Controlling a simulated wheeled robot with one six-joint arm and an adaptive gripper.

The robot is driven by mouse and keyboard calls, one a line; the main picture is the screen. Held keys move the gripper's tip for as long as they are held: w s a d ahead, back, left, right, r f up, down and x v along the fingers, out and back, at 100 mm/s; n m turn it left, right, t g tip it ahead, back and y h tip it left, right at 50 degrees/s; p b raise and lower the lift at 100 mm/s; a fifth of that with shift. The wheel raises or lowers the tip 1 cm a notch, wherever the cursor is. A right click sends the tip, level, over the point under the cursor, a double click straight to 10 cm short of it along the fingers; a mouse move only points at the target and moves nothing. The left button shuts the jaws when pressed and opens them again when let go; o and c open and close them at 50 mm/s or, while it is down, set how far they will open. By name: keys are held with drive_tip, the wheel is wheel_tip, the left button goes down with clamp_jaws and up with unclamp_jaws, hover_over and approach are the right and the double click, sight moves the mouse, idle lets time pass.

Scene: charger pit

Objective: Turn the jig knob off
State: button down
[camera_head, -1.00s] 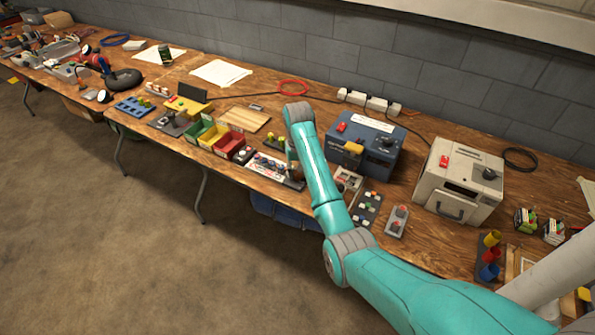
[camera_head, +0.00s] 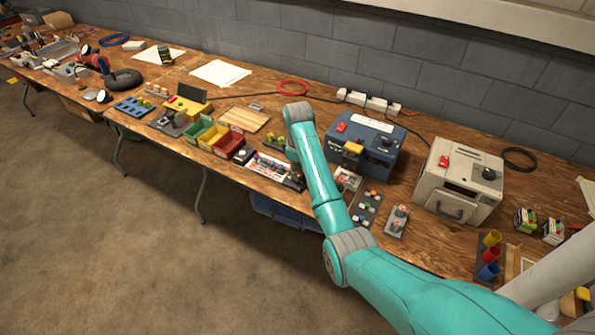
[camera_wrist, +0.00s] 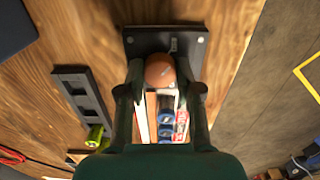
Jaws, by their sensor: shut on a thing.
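The jig knob (camera_wrist: 160,68) is a round, orange-brown knob in the wrist view. It sits at the lower edge of a dark plate (camera_wrist: 146,42) with light screws at its corners and a small pale mark near its middle. My gripper (camera_wrist: 160,78) has one dark finger on each side of the knob and is shut on it. I cannot read the knob's on or off position. In the head view my arm hides most of the gripper and knob; part of the dark plate (camera_head: 294,183) shows beside the arm.
A white tray with blue and red parts (camera_head: 268,166) lies close to the gripper. A blue box (camera_head: 375,158) and a beige box (camera_head: 455,190) stand to the right. Red, yellow and green bins (camera_head: 214,136) stand to the left. The wall runs behind the bench.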

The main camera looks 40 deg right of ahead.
drive_tip(key=shift+n, duration=0.8)
drive_tip(key=c, duration=0.8)
unclamp_jaws()
drive_tip(key=shift+o, duration=0.2)
